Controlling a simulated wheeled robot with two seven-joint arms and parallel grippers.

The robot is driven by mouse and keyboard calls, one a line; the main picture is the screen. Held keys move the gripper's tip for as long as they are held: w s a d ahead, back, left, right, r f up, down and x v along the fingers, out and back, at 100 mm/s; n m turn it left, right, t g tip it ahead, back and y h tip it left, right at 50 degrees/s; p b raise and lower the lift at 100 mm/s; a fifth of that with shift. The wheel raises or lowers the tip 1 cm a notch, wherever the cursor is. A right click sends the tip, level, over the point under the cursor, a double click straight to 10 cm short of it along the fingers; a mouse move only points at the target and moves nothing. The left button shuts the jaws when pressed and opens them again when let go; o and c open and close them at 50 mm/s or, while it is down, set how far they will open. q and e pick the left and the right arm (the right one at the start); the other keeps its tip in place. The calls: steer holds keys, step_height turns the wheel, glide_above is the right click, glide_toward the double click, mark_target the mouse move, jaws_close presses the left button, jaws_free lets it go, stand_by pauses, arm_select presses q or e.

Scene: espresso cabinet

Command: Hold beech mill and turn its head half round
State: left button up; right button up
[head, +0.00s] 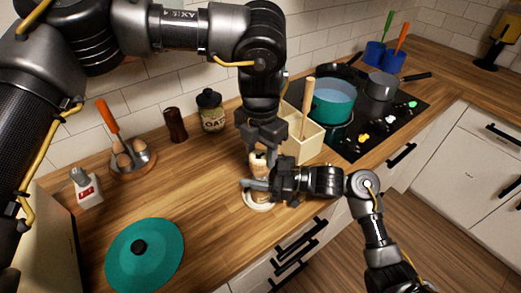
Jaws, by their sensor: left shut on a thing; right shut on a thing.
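The beech mill (260,170) stands upright on the wooden counter, pale wood with much of it hidden by my grippers. Its base is on a round white dish or mat (258,204). My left gripper (259,150) comes down from above and is shut on the upper end of the mill. My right gripper (262,184) reaches in from the right and is shut on the mill lower down. The mill's head is mostly hidden between the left fingers, so its turn cannot be read.
A cream box (302,146) with a wooden stick stands close to the right. A dark mill (176,125) and an oat jar (211,111) stand behind. A teal lid (145,256) lies front left. The hob (375,115) carries a teal pot (333,104). The counter between is clear.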

mark_target(260, 156)
arm_select(q)
steer(key=shift+m, duration=0.4)
arm_select(e)
steer(key=shift+w, duration=0.1)
arm_select(q)
steer(key=o, duration=1)
step_height(260, 156, up, 12)
arm_select(e)
steer(key=o, duration=1.4)
